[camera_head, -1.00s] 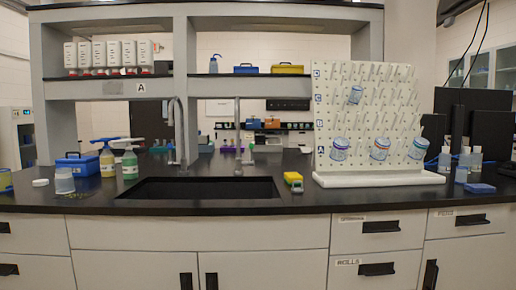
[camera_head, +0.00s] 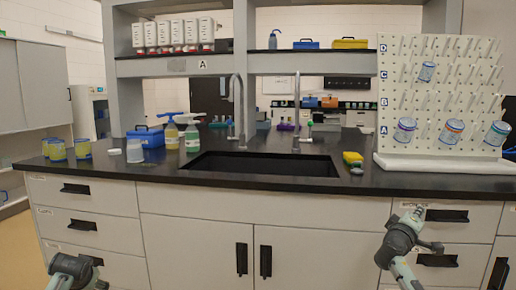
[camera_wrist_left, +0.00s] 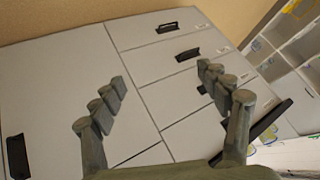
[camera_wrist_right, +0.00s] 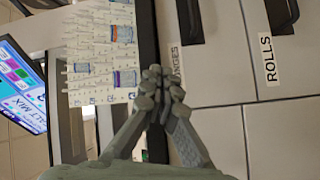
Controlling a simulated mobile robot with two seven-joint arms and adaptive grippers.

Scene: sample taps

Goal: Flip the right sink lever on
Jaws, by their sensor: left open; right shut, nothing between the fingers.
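The sink (camera_head: 262,165) is a black basin in the dark counter. Two grey gooseneck taps stand behind it, a left tap (camera_head: 239,110) and a thinner right tap (camera_head: 297,110). A small lever seems to be at the right tap's base, too small to tell its position. My right gripper (camera_head: 418,212) is in front of the drawers, below the counter edge and right of the sink, well away from the taps. It is shut and empty in the right wrist view (camera_wrist_right: 160,72). My left gripper (camera_head: 80,268) is low at the left; the left wrist view (camera_wrist_left: 160,78) shows it open and empty.
A pegboard rack (camera_head: 440,95) with several bottles stands right of the sink. Pump bottles (camera_head: 191,138), a blue box (camera_head: 146,137) and cups are at the left. A shelf frame (camera_head: 184,66) spans above. The counter front overhangs drawers.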

